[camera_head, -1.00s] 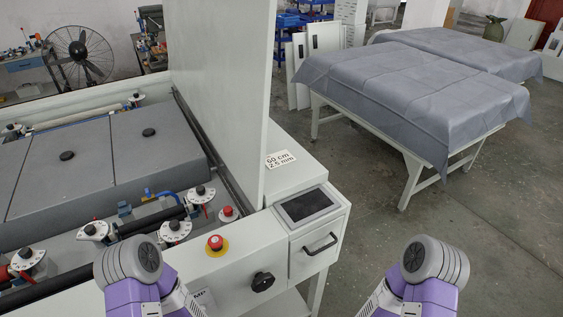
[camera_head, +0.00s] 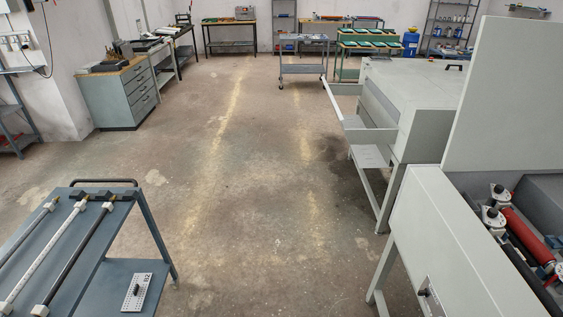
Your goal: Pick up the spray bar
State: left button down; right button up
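Three long thin bars lie side by side on a blue-grey cart (camera_head: 112,248) at the lower left. One is a white bar (camera_head: 46,254) in the middle. A dark bar (camera_head: 76,256) lies to its right and a grey bar (camera_head: 28,232) to its left. They have pale blocks at their ends, and their near ends reach toward or past the picture edge. I cannot tell which of them is the spray bar. Neither of my grippers is in view.
The processor (camera_head: 440,240) and a grey machine (camera_head: 410,95) line the right. The concrete floor (camera_head: 250,200) between is clear.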

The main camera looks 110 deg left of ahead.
aim_at(42, 310)
jog(key=u, duration=0.45)
jog(key=k, duration=1.05)
jog(key=u, duration=1.5)
jog(key=i, duration=1.35)
jog(key=u, duration=2.05)
jog(key=i, duration=1.6)
jog(key=u, duration=2.1)
jog(key=i, duration=1.15)
jog(key=u, duration=4.05)
